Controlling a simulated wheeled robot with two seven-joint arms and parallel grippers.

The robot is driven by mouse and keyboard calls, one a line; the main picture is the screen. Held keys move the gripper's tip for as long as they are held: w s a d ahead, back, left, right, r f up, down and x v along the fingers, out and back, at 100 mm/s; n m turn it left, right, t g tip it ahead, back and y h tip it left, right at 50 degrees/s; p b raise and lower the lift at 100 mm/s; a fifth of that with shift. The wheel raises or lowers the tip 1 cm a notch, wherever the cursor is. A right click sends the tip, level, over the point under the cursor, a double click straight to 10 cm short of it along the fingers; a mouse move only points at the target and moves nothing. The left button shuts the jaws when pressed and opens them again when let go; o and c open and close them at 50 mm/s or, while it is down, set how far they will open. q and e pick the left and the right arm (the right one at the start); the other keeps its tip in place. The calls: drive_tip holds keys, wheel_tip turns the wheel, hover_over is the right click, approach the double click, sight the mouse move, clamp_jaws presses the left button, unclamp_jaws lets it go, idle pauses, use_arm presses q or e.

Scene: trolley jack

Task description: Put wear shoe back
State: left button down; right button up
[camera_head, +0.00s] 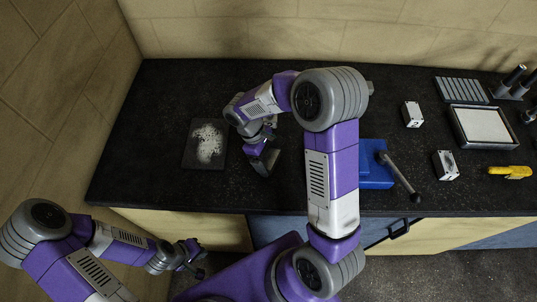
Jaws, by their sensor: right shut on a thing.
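My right gripper (260,148) is over the dark bench, right of a dark square plate. It is shut on a small dark grey piece (265,162), which looks like the wear shoe. My arm hides part of it, and I cannot tell whether it touches the bench. My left gripper (197,260) is low in front of the bench, away from the worktop. It is too small and dark to tell whether its fingers are open.
The dark plate (206,160) has white granules on it. A blue block (375,177) with a grey lever (400,177) stands to the right. Small white blocks (412,114), a white-topped tray (484,127), a ribbed tray (462,90) and a yellow tool (510,172) lie further right.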

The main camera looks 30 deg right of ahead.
drive_tip(key=o, duration=1.8)
drive_tip(key=shift+f, duration=0.1)
drive_tip(key=shift+w+a+r, duration=0.1)
drive_tip(key=shift+r, duration=0.35)
drive_tip(key=p+v, duration=0.1)
drive_tip(key=v, duration=1)
drive_tip(key=shift+r, duration=0.25)
drive_tip(key=shift+f, duration=0.1)
